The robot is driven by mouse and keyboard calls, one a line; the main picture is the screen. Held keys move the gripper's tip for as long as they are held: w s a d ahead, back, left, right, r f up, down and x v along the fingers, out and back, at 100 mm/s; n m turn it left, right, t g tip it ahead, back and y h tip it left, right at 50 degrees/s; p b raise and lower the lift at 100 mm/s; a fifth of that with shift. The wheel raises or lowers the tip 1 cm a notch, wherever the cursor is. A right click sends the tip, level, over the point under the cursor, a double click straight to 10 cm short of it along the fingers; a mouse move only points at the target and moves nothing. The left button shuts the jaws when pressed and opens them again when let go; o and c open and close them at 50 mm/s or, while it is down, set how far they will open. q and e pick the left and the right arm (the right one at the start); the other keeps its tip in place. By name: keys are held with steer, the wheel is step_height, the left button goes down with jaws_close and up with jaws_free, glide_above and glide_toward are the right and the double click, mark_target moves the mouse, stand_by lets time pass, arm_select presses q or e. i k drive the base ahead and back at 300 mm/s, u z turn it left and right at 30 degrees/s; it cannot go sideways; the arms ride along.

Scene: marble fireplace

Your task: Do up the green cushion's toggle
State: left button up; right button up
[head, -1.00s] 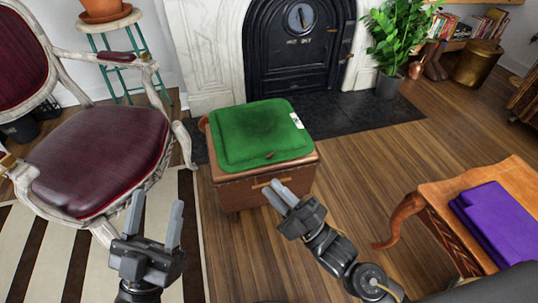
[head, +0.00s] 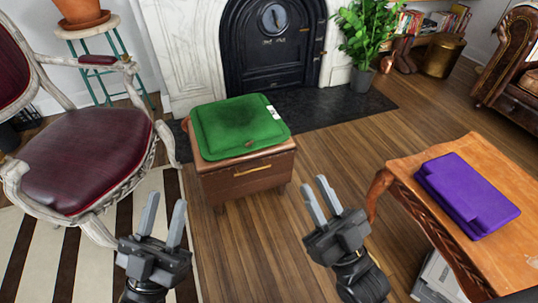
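The green cushion (head: 240,125) lies flat on top of a brown wooden chest (head: 246,179) with a yellowish handle. A small brownish toggle (head: 248,144) shows near the cushion's front edge; whether it is fastened is too small to tell. A white label (head: 273,112) is at its right edge. My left gripper (head: 163,215) is open and empty, in front of the chest and to its left. My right gripper (head: 318,197) is open and empty, in front of the chest and to its right. Neither touches the cushion.
A red armchair (head: 85,160) stands at left. A wooden table (head: 508,222) with a purple folded item (head: 467,195) stands at right. The fireplace (head: 274,50) and a potted plant (head: 362,45) are behind. The floor between chest and table is clear.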

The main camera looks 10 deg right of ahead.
mark_target(223, 129)
steer(key=z, duration=0.45)
steer(key=k, duration=1.05)
steer(key=u, duration=0.2)
steer(key=i, duration=0.6)
steer(key=u, duration=1.05)
steer(key=i, duration=0.75)
steer(key=z, duration=0.45)
steer(key=i, duration=0.75)
steer(key=z, duration=0.65)
